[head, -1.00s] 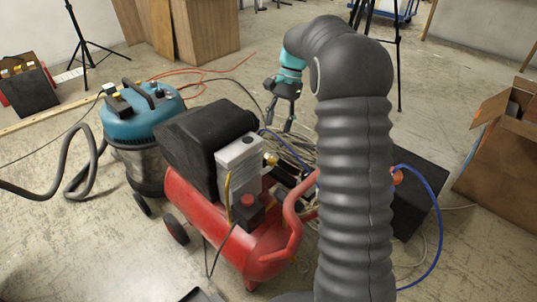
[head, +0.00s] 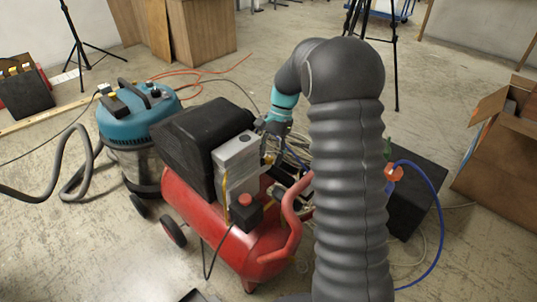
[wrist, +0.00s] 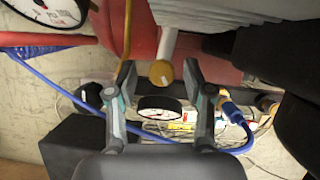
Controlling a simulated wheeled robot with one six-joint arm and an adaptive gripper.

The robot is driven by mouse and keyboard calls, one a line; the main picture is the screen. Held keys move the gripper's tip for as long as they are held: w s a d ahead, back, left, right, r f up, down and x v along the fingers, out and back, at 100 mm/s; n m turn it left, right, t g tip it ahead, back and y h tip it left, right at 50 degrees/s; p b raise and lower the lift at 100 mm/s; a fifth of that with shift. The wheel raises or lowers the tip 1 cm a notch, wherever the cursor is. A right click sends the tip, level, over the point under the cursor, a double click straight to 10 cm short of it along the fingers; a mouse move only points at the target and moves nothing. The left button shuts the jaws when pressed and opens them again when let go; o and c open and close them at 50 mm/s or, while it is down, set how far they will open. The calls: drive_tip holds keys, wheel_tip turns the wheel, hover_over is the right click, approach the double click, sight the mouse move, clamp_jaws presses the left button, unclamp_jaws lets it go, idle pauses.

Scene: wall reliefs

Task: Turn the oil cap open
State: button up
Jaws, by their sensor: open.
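In the wrist view a small round brass-yellow cap (wrist: 161,74) with a pale mark sticks out from the grey block; I take it to be the oil cap. My gripper (wrist: 159,76) is open, with one fingertip on each side of the cap. Gaps show between the cap and both fingers, so they do not appear to touch it. In the head view my gripper (head: 271,152) is at the right side of the grey block (head: 236,163) on the red compressor (head: 225,232). There the fingers largely hide the cap.
A black-rimmed gauge (wrist: 160,106) shows between the fingers, and another dial (wrist: 48,10) is at upper left. Blue hose (wrist: 50,88) and a blue-and-brass fitting (wrist: 232,110) lie near the fingers. A red handle (head: 290,225) rises at the compressor's front right. A blue vacuum (head: 138,125) stands left.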

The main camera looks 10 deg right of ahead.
clamp_jaws()
drive_tip(key=shift+a, duration=0.2)
drive_tip(key=shift+d, duration=0.15)
drive_tip(key=shift+r+m, duration=0.1)
drive_tip(key=shift+m, duration=0.3)
drive_tip(key=m+p, duration=0.1)
drive_tip(key=m+t, duration=0.1)
drive_tip(key=shift+s+d+m+y+p, duration=0.1)
drive_tip(key=shift+d+m+y+p, duration=0.1)
drive_tip(key=shift+m+y+p, duration=0.15)
drive_tip(key=shift+d+m+t+p, duration=0.1)
drive_tip(key=shift+m+t+p, duration=0.4)
drive_tip(key=shift+m, duration=0.65)
drive_tip(key=shift+s, duration=0.1)
drive_tip(key=shift+f+m+y, duration=0.2)
drive_tip(key=shift+m+y, duration=0.05)
drive_tip(key=shift+m, duration=0.05)
